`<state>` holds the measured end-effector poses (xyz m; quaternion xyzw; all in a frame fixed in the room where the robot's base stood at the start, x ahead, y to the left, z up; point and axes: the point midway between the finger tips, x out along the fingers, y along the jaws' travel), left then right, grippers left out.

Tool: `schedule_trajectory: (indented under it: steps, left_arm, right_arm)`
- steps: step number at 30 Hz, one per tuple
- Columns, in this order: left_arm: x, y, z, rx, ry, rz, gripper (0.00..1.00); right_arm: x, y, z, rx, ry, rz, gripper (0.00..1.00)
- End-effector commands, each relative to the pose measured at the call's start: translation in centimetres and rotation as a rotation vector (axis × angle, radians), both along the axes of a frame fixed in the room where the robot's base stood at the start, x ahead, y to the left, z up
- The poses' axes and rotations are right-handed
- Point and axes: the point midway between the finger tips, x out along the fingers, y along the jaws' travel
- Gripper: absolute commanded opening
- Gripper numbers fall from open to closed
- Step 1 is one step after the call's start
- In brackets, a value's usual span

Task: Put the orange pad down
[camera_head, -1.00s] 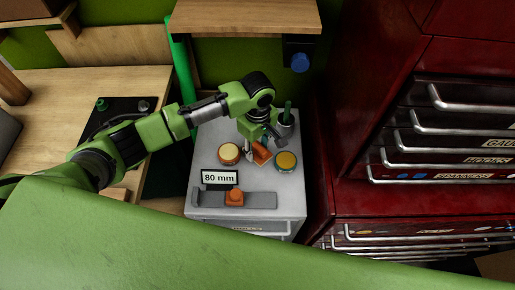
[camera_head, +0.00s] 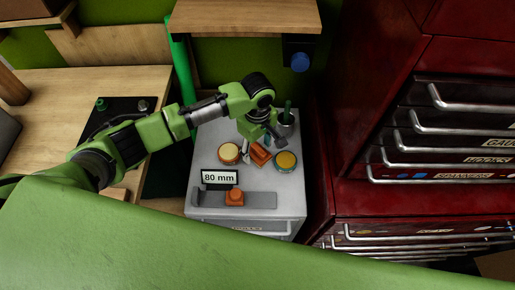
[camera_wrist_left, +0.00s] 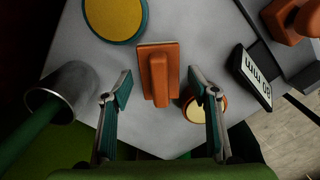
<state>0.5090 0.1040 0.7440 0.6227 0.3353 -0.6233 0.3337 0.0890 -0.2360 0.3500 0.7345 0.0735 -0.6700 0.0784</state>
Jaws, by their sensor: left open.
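The orange pad (camera_head: 260,154) rests on the grey cabinet top, and it also shows in the left wrist view (camera_wrist_left: 158,72) as a flat orange block with a raised grip. My left gripper (camera_head: 262,139) is just above and behind it. In the left wrist view, my left gripper's fingers (camera_wrist_left: 163,88) are spread wide on either side of the pad's grip, with clear gaps to both. Nothing is held between them. My right gripper is in no view.
A cream-topped round tin (camera_head: 229,153) lies left of the pad and a yellow-topped tin (camera_head: 286,161) right. A metal cup (camera_head: 285,120) stands behind. An "80 mm" display (camera_head: 220,177) and a grey gauge bar (camera_head: 262,200) with an orange block (camera_head: 235,196) lie in front.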

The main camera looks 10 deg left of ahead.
Motion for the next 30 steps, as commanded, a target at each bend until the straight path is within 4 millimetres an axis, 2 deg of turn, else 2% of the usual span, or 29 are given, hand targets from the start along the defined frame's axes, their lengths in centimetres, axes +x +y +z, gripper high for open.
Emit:
schedule_trajectory:
  steps: [9,15,21,30]
  left_arm:
    - [0.1,-0.1,6.6,-0.004,-0.004,-0.001,0.54]
    - [0.1,-0.1,10.0,-0.003,-0.001,-0.001,0.54]
    - [0.0,-0.1,11.4,-0.001,0.0,-0.001,0.54]
    - [0.0,-0.1,11.5,-0.002,0.0,0.0,0.54]
  right_arm:
    - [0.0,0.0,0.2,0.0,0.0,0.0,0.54]
    - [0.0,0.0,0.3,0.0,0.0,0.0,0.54]
    - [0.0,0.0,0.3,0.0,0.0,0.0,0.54]
    - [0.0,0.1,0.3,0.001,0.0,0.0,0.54]
